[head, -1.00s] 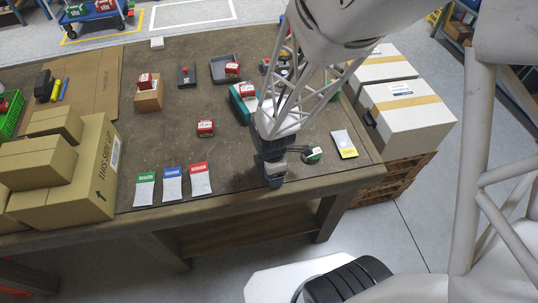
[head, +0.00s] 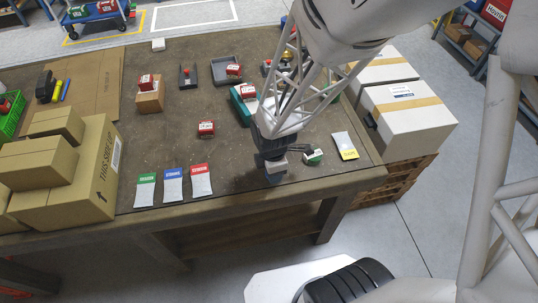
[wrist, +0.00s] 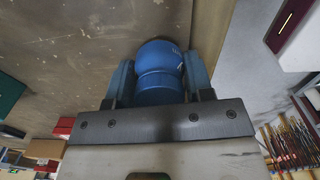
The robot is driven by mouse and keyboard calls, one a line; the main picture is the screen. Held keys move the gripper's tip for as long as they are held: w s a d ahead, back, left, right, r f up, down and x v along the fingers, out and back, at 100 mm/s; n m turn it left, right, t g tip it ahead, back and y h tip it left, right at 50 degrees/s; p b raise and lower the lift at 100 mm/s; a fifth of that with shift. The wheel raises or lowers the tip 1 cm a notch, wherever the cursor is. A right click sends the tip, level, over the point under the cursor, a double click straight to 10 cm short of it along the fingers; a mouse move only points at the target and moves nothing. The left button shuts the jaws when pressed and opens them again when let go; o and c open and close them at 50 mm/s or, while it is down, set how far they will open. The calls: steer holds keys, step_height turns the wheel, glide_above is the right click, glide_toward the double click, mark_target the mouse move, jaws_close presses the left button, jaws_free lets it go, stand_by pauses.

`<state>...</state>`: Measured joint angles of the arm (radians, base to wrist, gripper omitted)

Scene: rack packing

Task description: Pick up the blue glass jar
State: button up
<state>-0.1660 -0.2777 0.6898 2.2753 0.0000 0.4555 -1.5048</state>
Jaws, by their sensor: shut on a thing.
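In the wrist view, a blue rounded jar (wrist: 160,72) sits between the two fingers of my gripper (wrist: 159,82), which are shut on its sides. The jar's lower part is hidden by the gripper body. In the head view, my gripper (head: 274,170) is above the front edge of the table, right of the red-topped card. The jar is hidden there behind the gripper and arm.
A green-and-white item (head: 313,156) and a yellow-ended card (head: 345,146) lie to the right. Cardboard boxes (head: 85,175) are stacked left; white boxes (head: 405,112) stand beyond the right edge.

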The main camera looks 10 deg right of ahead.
step_height(320, 180, up, 2)
steer(key=shift+r, duration=0.15)
steer(key=s+d, duration=0.1)
steer(key=s, duration=0.7)
steer(key=s+d+r, duration=0.1)
steer(key=s, duration=0.6)
steer(key=shift+s+d+r, duration=0.25)
steer(key=shift+s, duration=0.15)
